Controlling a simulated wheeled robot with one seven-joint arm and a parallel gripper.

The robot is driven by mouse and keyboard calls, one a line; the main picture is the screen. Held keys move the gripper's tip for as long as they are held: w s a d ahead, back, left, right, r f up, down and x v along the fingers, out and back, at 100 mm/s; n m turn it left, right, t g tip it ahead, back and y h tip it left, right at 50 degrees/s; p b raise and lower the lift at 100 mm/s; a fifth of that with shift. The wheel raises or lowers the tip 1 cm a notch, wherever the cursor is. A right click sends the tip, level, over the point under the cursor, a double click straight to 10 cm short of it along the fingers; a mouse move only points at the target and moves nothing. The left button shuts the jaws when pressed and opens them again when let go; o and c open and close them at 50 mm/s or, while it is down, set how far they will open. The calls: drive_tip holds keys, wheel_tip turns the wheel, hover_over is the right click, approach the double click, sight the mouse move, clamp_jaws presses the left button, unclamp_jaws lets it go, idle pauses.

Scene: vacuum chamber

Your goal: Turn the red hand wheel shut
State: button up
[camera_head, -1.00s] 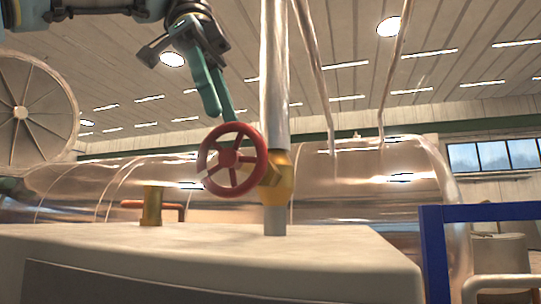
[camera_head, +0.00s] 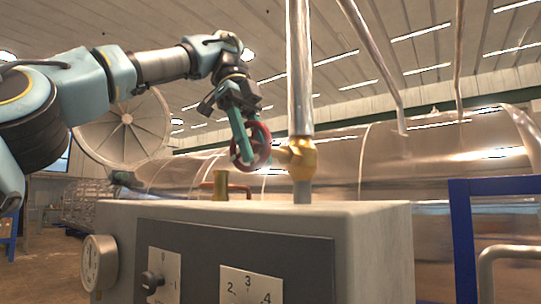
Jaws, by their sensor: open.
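The red hand wheel (camera_head: 266,147) stands upright on the left side of a brass valve body (camera_head: 301,158), which sits on a vertical metal pipe (camera_head: 299,66). The wheel is seen at a slant. My gripper (camera_head: 245,152) comes down from the upper left with its green fingers at the wheel's left part. The fingers overlap the wheel's rim and hide part of it. The gripper is open. I cannot tell whether a finger touches the rim or passes between the spokes.
Below is a grey cabinet (camera_head: 378,212) with a dark front panel, dials and a round gauge (camera_head: 99,263). A short brass fitting (camera_head: 221,185) with an orange handle stands left of the valve. A blue frame (camera_head: 463,240) is at right. A large shiny tank (camera_head: 440,160) lies behind.

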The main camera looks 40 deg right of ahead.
drive_tip(key=shift+s+f, duration=0.1)
drive_tip(key=shift+f, duration=0.05)
clamp_jaws()
idle(0.4)
